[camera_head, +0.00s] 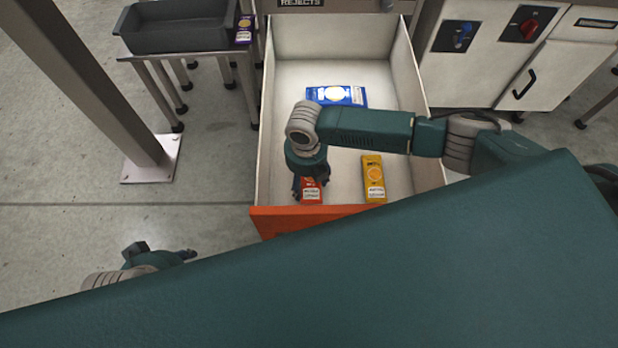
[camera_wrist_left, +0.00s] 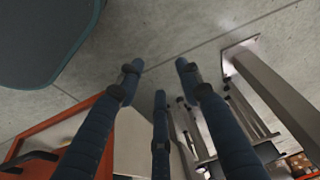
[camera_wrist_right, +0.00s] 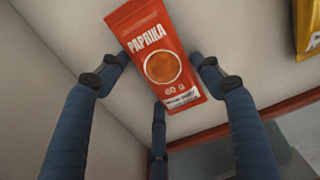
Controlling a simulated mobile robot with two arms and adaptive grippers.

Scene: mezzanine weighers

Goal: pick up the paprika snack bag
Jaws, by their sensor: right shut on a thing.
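The paprika snack bag (camera_wrist_right: 160,62) is red-orange with a round picture and the word PAPRIKA. In the head view it (camera_head: 311,190) lies in the open drawer at the front left, partly hidden under my right gripper. My right gripper (camera_head: 309,186) reaches down into the drawer; in the right wrist view its fingers (camera_wrist_right: 164,75) are closed on the bag from both sides, with a third finger at its lower edge. My left gripper (camera_head: 165,256) is outside the drawer at the lower left; its fingers (camera_wrist_left: 158,80) are spread and empty in the left wrist view.
The drawer has pale walls (camera_head: 416,115) and an orange front (camera_head: 268,220). A yellow bag (camera_head: 373,178) lies to the right, a blue bag (camera_head: 336,96) at the back. A grey tray (camera_head: 178,36) with a purple bag (camera_head: 244,30) beside it and a metal post (camera_head: 95,80) stand left.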

